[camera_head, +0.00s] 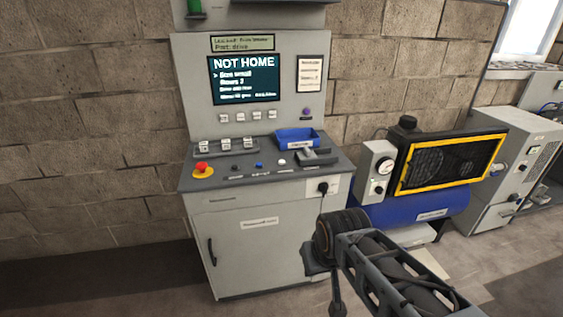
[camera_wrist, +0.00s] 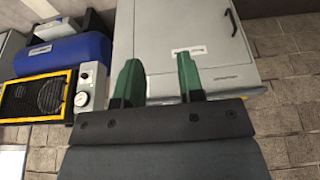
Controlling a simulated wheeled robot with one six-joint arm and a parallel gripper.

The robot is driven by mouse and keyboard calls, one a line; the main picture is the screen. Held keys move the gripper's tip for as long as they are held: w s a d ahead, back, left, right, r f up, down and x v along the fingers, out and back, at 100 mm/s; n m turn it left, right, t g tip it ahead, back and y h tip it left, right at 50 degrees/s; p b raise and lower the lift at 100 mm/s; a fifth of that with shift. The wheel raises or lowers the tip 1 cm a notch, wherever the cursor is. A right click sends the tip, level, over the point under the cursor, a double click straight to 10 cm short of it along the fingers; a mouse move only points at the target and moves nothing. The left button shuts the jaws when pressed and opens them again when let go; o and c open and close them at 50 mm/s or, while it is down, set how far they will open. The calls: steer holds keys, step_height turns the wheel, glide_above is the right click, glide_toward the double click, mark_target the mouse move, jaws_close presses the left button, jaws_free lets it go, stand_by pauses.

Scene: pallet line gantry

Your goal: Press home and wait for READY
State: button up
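The grey control cabinet (camera_head: 245,245) stands against the brick wall in the head view. Its screen (camera_head: 244,78) reads "NOT HOME" above several small lines. A row of small buttons (camera_head: 241,117) sits under the screen. The sloped desk carries a red mushroom button (camera_head: 202,168) on a yellow base, a blue button (camera_head: 259,165) and other small controls. I cannot read which one is home. In the wrist view my gripper (camera_wrist: 160,80) has two green fingers spread apart with nothing between them. The cabinet's front (camera_wrist: 190,35) shows beyond them. The fingers are not visible in the head view.
A blue tray (camera_head: 296,138) sits on the desk's right. A blue compressor tank (camera_head: 425,208) with a yellow-framed guard (camera_head: 452,163) and a gauge box (camera_head: 380,170) stands right of the cabinet. A grey machine (camera_head: 510,150) is farther right. Floor left of the cabinet is clear.

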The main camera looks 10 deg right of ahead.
jaws_close()
stand_by(1.4)
